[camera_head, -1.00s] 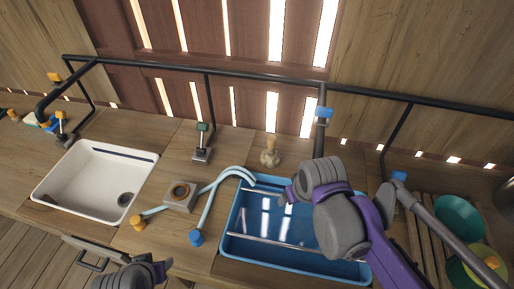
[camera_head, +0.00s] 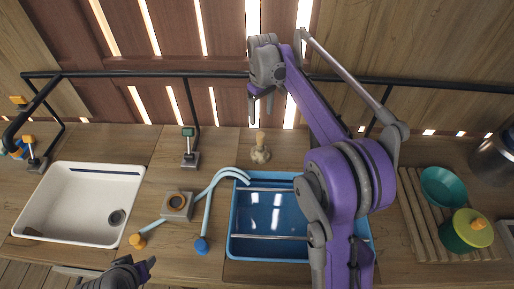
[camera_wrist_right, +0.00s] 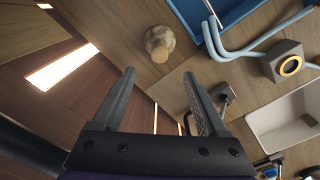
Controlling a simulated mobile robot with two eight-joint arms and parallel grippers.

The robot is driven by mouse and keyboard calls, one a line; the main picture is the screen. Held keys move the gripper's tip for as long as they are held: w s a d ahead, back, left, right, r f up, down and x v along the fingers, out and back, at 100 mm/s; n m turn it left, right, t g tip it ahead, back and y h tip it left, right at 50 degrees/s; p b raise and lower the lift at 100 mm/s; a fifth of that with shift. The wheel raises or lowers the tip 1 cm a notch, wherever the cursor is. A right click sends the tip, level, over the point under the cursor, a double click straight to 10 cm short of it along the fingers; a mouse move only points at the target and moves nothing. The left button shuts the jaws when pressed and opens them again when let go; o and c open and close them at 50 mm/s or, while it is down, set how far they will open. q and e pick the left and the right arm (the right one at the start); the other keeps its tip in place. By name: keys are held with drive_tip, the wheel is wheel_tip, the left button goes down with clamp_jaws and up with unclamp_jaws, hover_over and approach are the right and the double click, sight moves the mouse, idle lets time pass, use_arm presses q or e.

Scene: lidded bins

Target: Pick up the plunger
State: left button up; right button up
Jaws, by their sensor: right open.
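A small tan, bulbous thing with a short upright handle, which looks like the plunger (camera_head: 261,153), stands on the wooden counter behind the blue basin. In the right wrist view the plunger (camera_wrist_right: 159,42) appears beyond the fingertips, between their lines. My right gripper (camera_head: 261,108) is open and empty, fingers pointing down, above and apart from the plunger. Its two spread fingers show in the right wrist view (camera_wrist_right: 160,76). My left gripper (camera_head: 147,266) is at the bottom edge, partly cut off; its fingers are unclear.
The blue basin (camera_head: 233,222) and a white sink (camera_head: 60,200) are set in the counter. Pale blue curved pipes (camera_head: 210,190) and a small stand (camera_head: 190,150) are left of the plunger. A black rail (camera_head: 130,74) runs behind. Right are a slatted rack (camera_head: 415,215) and bowls.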

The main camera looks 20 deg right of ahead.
sight(261, 134)
drive_tip(key=shift+w+d+f, duration=0.15)
drive_tip(key=shift+w+f, duration=0.25)
drive_tip(key=shift+f, duration=0.1)
drive_tip(key=f, duration=1)
drive_tip(key=shift+s, duration=0.25)
drive_tip(key=shift+c, duration=0.3)
clamp_jaws()
idle(0.5)
